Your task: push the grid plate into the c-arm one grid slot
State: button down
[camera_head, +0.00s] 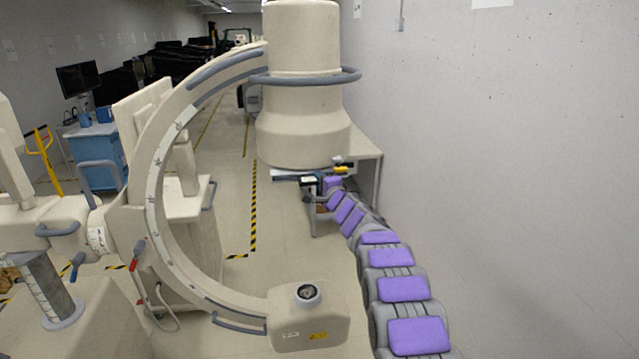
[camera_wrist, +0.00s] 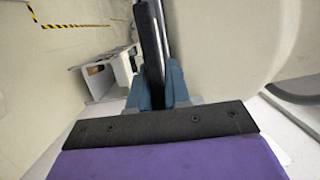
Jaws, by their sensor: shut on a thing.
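The c-arm (camera_head: 158,170) is a big cream arc with a wide cream cylinder (camera_head: 303,130) at its upper end. A thin flat edge, which looks like the grid plate (camera_head: 289,175), shows just under the cylinder's base. My gripper (camera_head: 316,182) is at the front of that edge, below the cylinder. In the wrist view my gripper (camera_wrist: 158,92) is shut, its blue fingers around a thin dark strip, the grid plate (camera_wrist: 151,45), seen nearly edge-on. The plate runs away from me close beside the cream housing (camera_wrist: 225,45). The slot itself is hidden, so I cannot tell how deep the plate sits.
A pale table (camera_head: 364,150) stands behind the cylinder by the grey wall (camera_head: 520,150). A grey ring handle (camera_head: 305,78) circles the cylinder. The lower cream box (camera_head: 308,318) of the c-arm is left of my arm. Open floor lies between the arc and my arm.

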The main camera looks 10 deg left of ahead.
jog(key=c, duration=1.1)
grip_release()
jog(key=shift+o, duration=0.5)
jog(key=shift+s, duration=0.1)
jog(key=shift+s+d+f+b, duration=0.25)
jog(key=shift+s+b, duration=0.2)
jog(key=shift+b, duration=0.05)
jog(key=shift+s+d+r, duration=0.15)
jog(key=shift+s, duration=0.1)
jog(key=b+v, duration=0.4)
jog(key=v, duration=1.1)
jog(key=shift+s+d, duration=0.15)
jog(key=shift+s, duration=0.05)
